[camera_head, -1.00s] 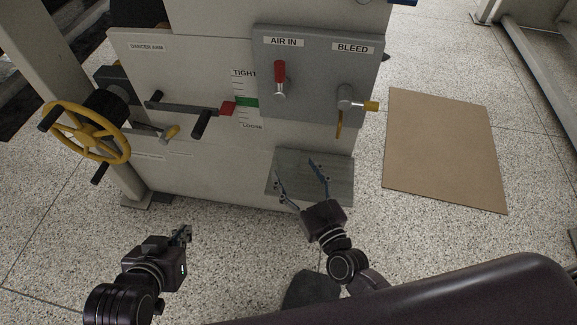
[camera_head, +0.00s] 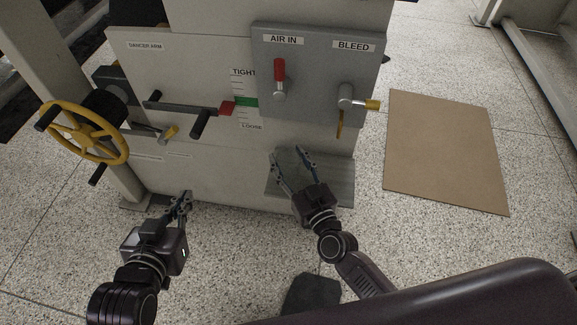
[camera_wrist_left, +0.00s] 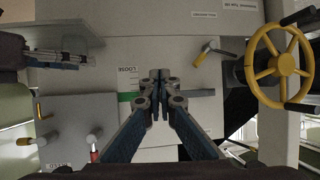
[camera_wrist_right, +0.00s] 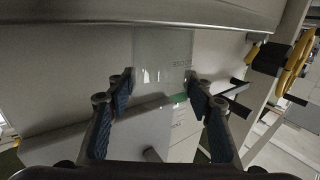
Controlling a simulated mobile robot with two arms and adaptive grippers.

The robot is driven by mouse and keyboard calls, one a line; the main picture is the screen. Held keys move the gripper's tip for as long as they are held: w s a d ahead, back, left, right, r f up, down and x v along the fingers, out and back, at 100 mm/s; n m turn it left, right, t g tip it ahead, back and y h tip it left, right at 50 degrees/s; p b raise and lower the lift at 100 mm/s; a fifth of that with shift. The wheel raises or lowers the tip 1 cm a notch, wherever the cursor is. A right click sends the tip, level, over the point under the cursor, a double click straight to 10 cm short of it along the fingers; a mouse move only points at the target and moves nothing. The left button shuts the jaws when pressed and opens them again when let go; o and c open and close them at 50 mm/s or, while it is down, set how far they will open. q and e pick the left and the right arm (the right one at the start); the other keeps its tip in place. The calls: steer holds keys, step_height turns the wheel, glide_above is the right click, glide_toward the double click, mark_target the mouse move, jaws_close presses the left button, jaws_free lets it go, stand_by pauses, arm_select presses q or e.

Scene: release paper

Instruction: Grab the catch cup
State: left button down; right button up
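My right gripper (camera_head: 287,151) is open above the grey shelf plate (camera_head: 335,183) at the machine's foot. In the right wrist view, a pale see-through shape (camera_wrist_right: 160,75) with small highlights stands between its spread fingers (camera_wrist_right: 158,92). It may be the clear catch cup, but I cannot make out its edges or whether the fingers touch it. No cup is clearly distinguishable in the head view. My left gripper (camera_head: 184,199) is shut and empty in front of the machine's lower left panel. Its fingertips meet in the left wrist view (camera_wrist_left: 160,78).
The machine front carries a yellow handwheel (camera_head: 87,133), a red-tipped dancer arm (camera_head: 190,108), a red AIR IN lever (camera_head: 279,72) and a yellow-handled BLEED valve (camera_head: 352,100). A brown mat (camera_head: 445,150) lies on the open floor at right.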

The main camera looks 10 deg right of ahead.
steer(key=c, duration=0.4)
steer(key=shift+o, duration=0.2)
steer(key=shift+r, duration=0.1)
